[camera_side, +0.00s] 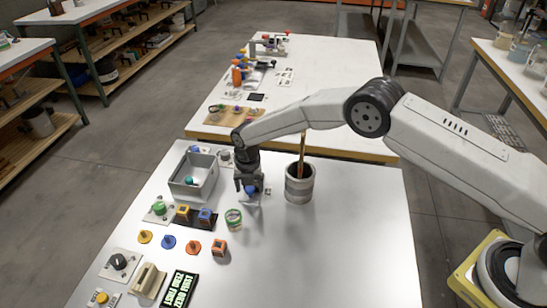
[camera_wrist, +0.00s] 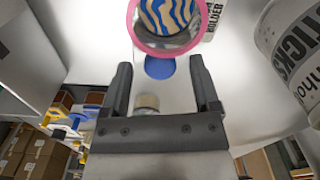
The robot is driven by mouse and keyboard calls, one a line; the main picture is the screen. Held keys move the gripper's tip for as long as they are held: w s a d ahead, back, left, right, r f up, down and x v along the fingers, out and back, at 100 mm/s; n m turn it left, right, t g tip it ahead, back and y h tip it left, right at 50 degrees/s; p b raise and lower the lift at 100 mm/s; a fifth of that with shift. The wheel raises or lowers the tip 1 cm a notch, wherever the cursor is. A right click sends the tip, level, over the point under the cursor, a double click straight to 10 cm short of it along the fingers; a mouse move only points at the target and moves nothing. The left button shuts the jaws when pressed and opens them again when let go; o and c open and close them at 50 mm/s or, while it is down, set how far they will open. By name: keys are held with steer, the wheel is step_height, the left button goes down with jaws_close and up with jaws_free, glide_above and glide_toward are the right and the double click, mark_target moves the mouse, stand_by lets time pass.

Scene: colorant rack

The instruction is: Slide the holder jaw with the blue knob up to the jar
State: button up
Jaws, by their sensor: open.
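My gripper (camera_side: 250,188) points down over the white table, with its fingers open. In the wrist view the round blue knob (camera_wrist: 160,68) lies between the two fingertips (camera_wrist: 161,72), with a gap on each side. In the side view the blue knob (camera_side: 250,191) shows low between the fingers, above a pale plate. In the wrist view a pink-rimmed round thing with blue and cream wavy stripes (camera_wrist: 168,18), possibly the jar, is just beyond the knob. Part of it is cut off by the top edge. The jaw under the knob is mostly hidden.
A pot marked STICKS (camera_side: 299,186) stands close right of my gripper, with a tall stick in it. A grey box (camera_side: 181,192) stands close left. A green-rimmed jar (camera_side: 234,219) and coloured blocks are nearer the camera. The table's right front is clear.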

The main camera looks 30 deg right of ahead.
mark_target(250, 188)
steer(key=shift+r, duration=0.15)
steer(key=shift+r, duration=3.8)
steer(key=s+d+r+m+t+y, duration=0.1)
steer(key=s+d+r+m+t, duration=0.4)
steer(key=m, duration=0.6)
steer(key=s+d+r+m, duration=0.2)
steer(key=d+r+m, duration=0.2)
steer(key=r+m, duration=0.5)
steer(key=s+d+f+m, duration=0.1)
steer(key=s+d+m, duration=0.2)
steer(key=s, duration=0.4)
steer(key=s+d+f+m+g, duration=0.1)
steer(key=s+d+m, duration=0.2)
steer(key=s, duration=0.4)
steer(key=s+d+f+m+g+h, duration=0.1)
steer(key=s+d+f+m, duration=0.1)
steer(key=s, duration=0.6)
steer(key=shift+d+m, duration=0.6)
